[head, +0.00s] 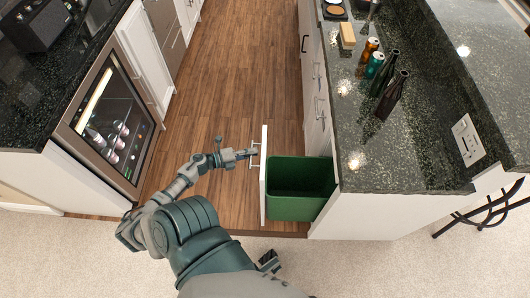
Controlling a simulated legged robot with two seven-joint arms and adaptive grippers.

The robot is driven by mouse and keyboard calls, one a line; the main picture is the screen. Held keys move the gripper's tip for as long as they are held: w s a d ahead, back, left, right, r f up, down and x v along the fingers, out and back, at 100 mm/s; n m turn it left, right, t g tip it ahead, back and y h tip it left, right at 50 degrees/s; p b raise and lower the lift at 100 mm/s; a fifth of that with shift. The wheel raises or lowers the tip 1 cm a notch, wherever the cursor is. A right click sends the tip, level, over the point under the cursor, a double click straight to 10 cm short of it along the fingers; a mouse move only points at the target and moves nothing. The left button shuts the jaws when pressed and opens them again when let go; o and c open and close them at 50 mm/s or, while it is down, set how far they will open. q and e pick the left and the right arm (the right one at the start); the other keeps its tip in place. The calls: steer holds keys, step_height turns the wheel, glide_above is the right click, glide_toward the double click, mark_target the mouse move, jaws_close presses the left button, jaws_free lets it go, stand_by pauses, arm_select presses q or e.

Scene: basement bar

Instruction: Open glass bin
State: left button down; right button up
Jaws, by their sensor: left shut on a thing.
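The glass bin is a green open-topped bin (300,208) in a pull-out drawer at the end of the right counter. The drawer's white front panel (264,185) stands well out from the cabinet, so the bin's opening shows from above. The bin's inside looks dark and empty. My left gripper (250,154) is shut on the bar handle (256,151) on the outer face of that panel. The fingers hide part of the handle.
A glass-door fridge (110,120) is on the left. The wooden floor (225,80) between is clear.

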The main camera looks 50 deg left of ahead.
arm_select(q)
steer(key=shift+s+f, duration=0.45)
steer(key=shift+s, duration=0.2)
steer(key=c, duration=1.2)
jaws_free()
steer(key=shift+a, duration=0.1)
steer(key=shift+r, duration=0.25)
steer(key=v, duration=1.2)
steer(key=shift+w+a, duration=0.1)
steer(key=shift+w, duration=0.05)
